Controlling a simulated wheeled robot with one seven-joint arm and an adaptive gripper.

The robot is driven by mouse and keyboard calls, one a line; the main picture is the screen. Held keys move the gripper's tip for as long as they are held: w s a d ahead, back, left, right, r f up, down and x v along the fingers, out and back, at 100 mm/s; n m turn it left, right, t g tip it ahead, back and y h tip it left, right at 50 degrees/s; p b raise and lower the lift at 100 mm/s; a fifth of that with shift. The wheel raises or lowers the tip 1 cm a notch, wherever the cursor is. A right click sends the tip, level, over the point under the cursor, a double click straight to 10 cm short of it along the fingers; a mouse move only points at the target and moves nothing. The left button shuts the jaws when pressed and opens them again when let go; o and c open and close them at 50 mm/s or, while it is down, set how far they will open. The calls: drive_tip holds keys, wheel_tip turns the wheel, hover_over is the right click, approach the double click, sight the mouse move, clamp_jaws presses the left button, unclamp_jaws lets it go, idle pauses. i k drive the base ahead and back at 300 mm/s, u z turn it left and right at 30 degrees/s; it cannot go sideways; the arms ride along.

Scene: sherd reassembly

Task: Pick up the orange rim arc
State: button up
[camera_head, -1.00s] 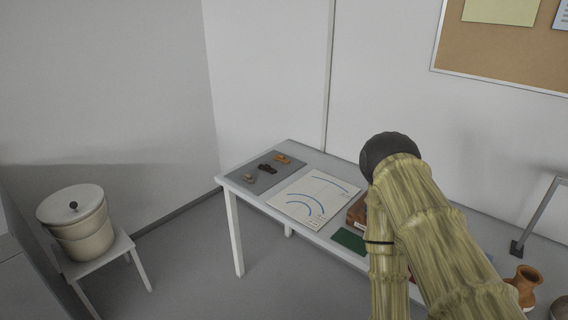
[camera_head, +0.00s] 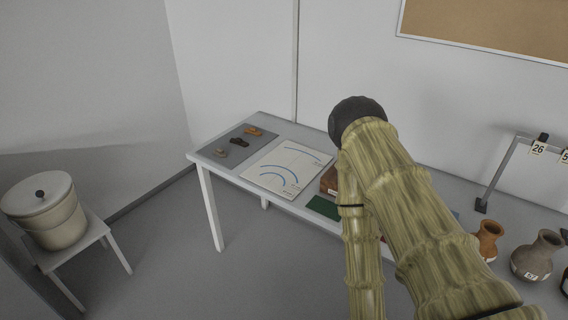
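The orange rim arc (camera_head: 253,131) is a small orange-brown piece at the far corner of a grey mat (camera_head: 212,150) on the table's left end. A dark brown sherd (camera_head: 239,142) and a small greyish-tan sherd (camera_head: 221,153) lie beside it on the same mat, apart from it. My arm, in a ribbed straw-coloured sleeve with a dark rounded joint, fills the right centre of the view. My gripper is not visible, so its state does not show.
A white sheet with blue arcs (camera_head: 270,186) lies right of the mat. A brown box (camera_head: 328,181) and green mat (camera_head: 323,207) are near my arm. A lidded bucket (camera_head: 58,226) sits on a stool (camera_head: 97,231).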

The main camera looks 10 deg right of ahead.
sight(251, 130)
drive_tip(key=z, duration=0.75)
drive_tip(key=i, duration=0.35)
drive_tip(key=u, duration=0.75)
